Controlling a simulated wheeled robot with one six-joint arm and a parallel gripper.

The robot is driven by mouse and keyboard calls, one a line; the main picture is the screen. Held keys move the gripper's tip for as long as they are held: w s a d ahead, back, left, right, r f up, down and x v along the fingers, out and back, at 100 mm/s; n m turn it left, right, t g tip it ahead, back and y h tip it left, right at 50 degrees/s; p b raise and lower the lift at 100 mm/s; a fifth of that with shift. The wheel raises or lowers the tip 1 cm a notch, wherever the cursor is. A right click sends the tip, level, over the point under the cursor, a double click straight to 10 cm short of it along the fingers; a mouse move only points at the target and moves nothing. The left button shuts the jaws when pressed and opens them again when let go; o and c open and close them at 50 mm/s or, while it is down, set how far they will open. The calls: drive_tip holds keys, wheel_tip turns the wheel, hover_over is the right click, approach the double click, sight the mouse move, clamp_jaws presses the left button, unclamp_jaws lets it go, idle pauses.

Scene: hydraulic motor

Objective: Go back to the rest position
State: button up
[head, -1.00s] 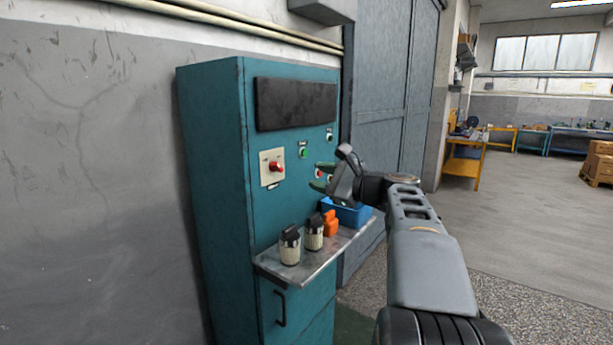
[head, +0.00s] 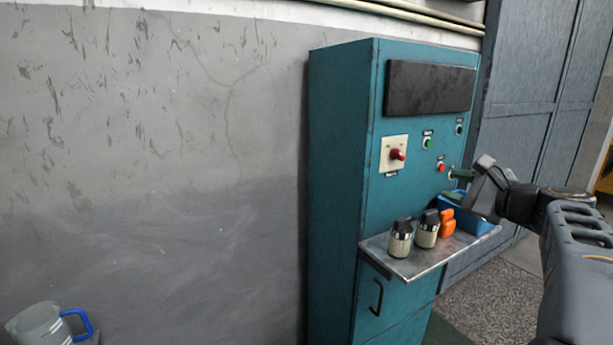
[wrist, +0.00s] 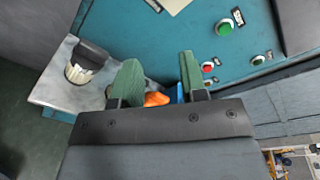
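My gripper (head: 459,184) is in front of the teal control cabinet (head: 340,150), right of the red button (head: 441,167) and above the blue bin (head: 470,222). In the wrist view its two green fingers (wrist: 159,78) stand apart with nothing held between them. An orange object (wrist: 156,99) and part of the blue bin show beyond the gap, lower down. My arm reaches in from the right edge of the head view.
A metal shelf (head: 405,265) on the cabinet holds two dark-capped jars (head: 401,240) and an orange item (head: 447,222). A red knob (head: 397,155) juts from the panel. A clear jug with a blue handle (head: 40,325) stands at lower left. Grey wall fills the left.

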drive_tip(key=s+a+f+n+g+h+p, duration=0.25)
drive_tip(key=s+a+f+n+g, duration=0.2)
drive_tip(key=f, duration=0.35)
drive_tip(key=s+a+f+n+g+h+p, duration=0.1)
drive_tip(key=s+a+f+n+g+p, duration=0.2)
drive_tip(key=f+n+g, duration=0.3)
drive_tip(key=s+a+n+g+h+p, duration=0.1)
drive_tip(key=s+a+n+h+p, duration=0.2)
drive_tip(key=s+a+n+p, duration=0.6)
drive_tip(key=shift+s+a+r+n, duration=0.4)
drive_tip(key=shift+s+a+n, duration=0.05)
drive_tip(key=shift+a, duration=0.7)
